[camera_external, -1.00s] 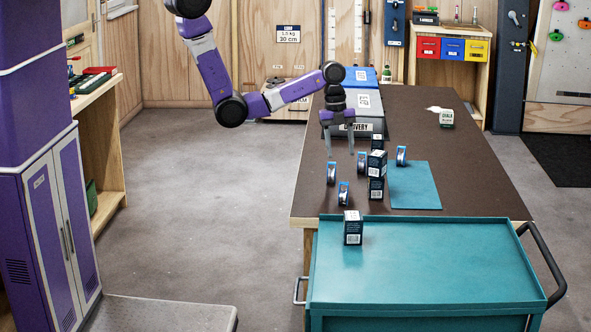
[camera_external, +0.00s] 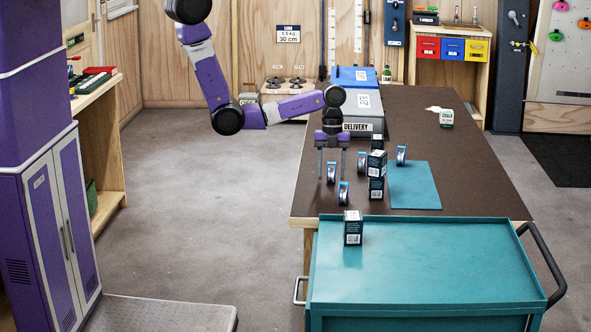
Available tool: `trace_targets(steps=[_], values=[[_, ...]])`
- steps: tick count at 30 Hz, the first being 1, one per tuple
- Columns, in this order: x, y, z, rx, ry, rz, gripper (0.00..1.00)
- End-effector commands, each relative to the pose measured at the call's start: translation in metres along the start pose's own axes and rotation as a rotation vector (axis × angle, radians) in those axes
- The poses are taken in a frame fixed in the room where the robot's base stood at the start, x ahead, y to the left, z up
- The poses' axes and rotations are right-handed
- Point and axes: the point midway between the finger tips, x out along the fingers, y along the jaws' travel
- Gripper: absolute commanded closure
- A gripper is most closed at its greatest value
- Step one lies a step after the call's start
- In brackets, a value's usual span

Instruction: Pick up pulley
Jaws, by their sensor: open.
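Several small pulleys with blue tops and silver-grey round bodies stand on the dark brown table (camera_external: 460,185). One pulley (camera_external: 331,172) shows between the fingers of my gripper (camera_external: 331,177), which is open and points straight down. From this view I cannot tell whether the fingers straddle it exactly or touch it. A second pulley (camera_external: 344,194) stands nearer the front, just right of the fingers. A third pulley (camera_external: 361,162) stands to the right, and a fourth (camera_external: 401,156) is beside the teal mat (camera_external: 418,188).
Another dark box (camera_external: 353,228) sits on the teal cart (camera_external: 430,265) in front. A grey delivery bin (camera_external: 366,128) and a chalk block (camera_external: 446,118) are farther back. The table's right side is mostly clear.

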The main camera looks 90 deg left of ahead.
Motion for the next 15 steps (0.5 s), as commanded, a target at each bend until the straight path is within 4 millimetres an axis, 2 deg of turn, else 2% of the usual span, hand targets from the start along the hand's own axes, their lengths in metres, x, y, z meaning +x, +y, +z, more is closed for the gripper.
trace_targets(steps=[3, 9, 11, 15], values=[[0.0065, 0.0004, -0.0001, 0.000, 0.000, 0.000, 0.46], [0.0072, 0.0002, 0.0000, 0.000, -0.001, -0.001, 0.46], [0.0072, 0.0001, 0.0000, 0.000, -0.001, -0.001, 0.56], [0.0070, 0.0001, 0.0001, 0.000, -0.001, -0.001, 0.84]])
